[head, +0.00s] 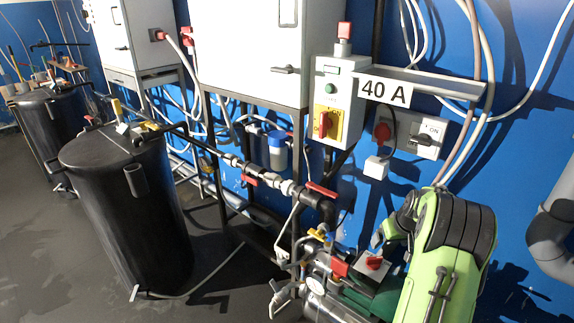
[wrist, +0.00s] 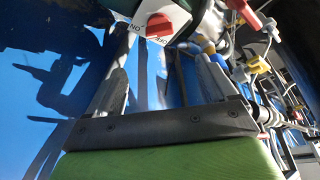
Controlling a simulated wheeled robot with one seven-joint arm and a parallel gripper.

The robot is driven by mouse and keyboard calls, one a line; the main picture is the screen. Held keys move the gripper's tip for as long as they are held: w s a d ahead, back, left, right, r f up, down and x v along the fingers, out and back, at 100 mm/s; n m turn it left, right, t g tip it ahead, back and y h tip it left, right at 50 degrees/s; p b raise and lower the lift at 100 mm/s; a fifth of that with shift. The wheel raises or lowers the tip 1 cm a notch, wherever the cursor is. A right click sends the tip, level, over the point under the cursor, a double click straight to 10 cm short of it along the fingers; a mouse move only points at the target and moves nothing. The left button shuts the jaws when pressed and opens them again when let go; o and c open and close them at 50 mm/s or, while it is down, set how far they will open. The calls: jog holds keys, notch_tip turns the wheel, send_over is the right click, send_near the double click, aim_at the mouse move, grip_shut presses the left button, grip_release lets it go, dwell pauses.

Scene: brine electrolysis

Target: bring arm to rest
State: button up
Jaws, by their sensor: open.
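My gripper (wrist: 155,58) is open and empty in the wrist view, with its two dark fingers apart. A red rotary knob (wrist: 160,25) with ON and OFF marks sits on a white plate just past the fingertips. I cannot tell the exact gap, but nothing is between the fingers. In the head view my green and black arm (head: 452,240) is folded at the lower right, close to the blue wall. The same red knob (head: 374,263) shows left of it, on top of the green pump unit (head: 376,293). The arm partly hides the gripper there.
Pipes with red valve handles (head: 322,190) run to a black tank (head: 125,210). Open floor (head: 40,240) lies left.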

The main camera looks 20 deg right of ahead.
jog(key=s+a+r+n+p, duration=0.2)
jog(key=a+r+p, duration=0.2)
jog(key=a+r, duration=1.5)
jog(key=s+a+r+n+p, duration=0.1)
jog(key=s+a+r+p, duration=0.1)
jog(key=s+a, duration=0.7)
jog(key=s+a+r+t+y+p, duration=0.1)
jog(key=s+a+r, duration=0.3)
jog(key=s+a, duration=0.4)
jog(key=s+p, duration=0.1)
jog(key=s, duration=0.2)
jog(key=shift+a+r+n+p, duration=0.25)
jog(key=shift+a+n+p, duration=0.1)
jog(key=shift+n+p, duration=0.05)
